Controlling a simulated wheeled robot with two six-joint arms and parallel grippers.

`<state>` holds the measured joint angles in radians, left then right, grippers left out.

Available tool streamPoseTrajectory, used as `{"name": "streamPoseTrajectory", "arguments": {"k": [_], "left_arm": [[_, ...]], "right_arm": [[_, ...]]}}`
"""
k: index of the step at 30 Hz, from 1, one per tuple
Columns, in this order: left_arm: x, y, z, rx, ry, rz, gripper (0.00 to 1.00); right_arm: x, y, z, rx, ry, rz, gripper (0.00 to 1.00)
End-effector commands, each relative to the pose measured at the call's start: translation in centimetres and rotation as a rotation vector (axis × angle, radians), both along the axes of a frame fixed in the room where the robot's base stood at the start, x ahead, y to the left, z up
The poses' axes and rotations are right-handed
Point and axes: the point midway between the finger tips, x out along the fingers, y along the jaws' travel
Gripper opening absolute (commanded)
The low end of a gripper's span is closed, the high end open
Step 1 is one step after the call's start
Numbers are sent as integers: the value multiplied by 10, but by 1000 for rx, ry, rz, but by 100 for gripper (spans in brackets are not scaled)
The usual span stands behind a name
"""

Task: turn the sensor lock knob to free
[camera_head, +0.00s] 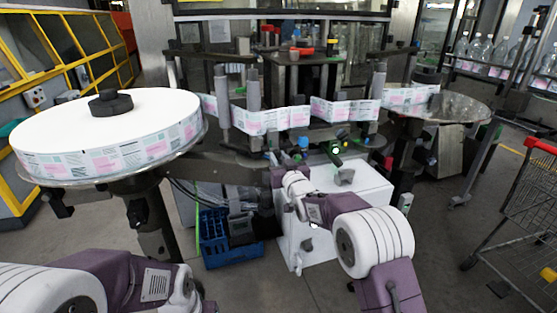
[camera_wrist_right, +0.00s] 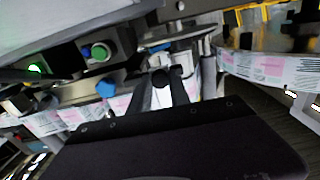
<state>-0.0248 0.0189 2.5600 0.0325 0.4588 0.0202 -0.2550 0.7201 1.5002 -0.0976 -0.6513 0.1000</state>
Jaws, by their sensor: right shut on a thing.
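A small dark round knob (camera_wrist_right: 160,78) shows between the fingertips of my right gripper (camera_wrist_right: 165,74) in the right wrist view. The fingers are shut on it. Its marking and the way it points are too dark to read. In the head view my right gripper (camera_head: 281,164) reaches in under the label web at the middle of the machine, and the knob cannot be made out there. My left arm shows at the lower left of the head view, but its gripper does not show.
A blue knob (camera_wrist_right: 105,88) and a green button (camera_wrist_right: 99,52) sit close left of the gripper in the wrist view. The label web (camera_head: 270,120) runs just above. A large label reel (camera_head: 100,160) stands left, a white cabinet (camera_head: 350,208) below, a trolley (camera_head: 515,200) right.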

Motion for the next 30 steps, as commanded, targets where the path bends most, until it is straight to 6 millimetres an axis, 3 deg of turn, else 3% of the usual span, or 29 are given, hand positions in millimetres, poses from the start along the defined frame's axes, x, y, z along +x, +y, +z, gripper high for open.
{"name": "streamPoseTrajectory", "arguments": {"k": [30], "left_arm": [[0,0,-80,0,0,0,71]], "right_arm": [[0,0,-4,-844,-277,0,0]]}}
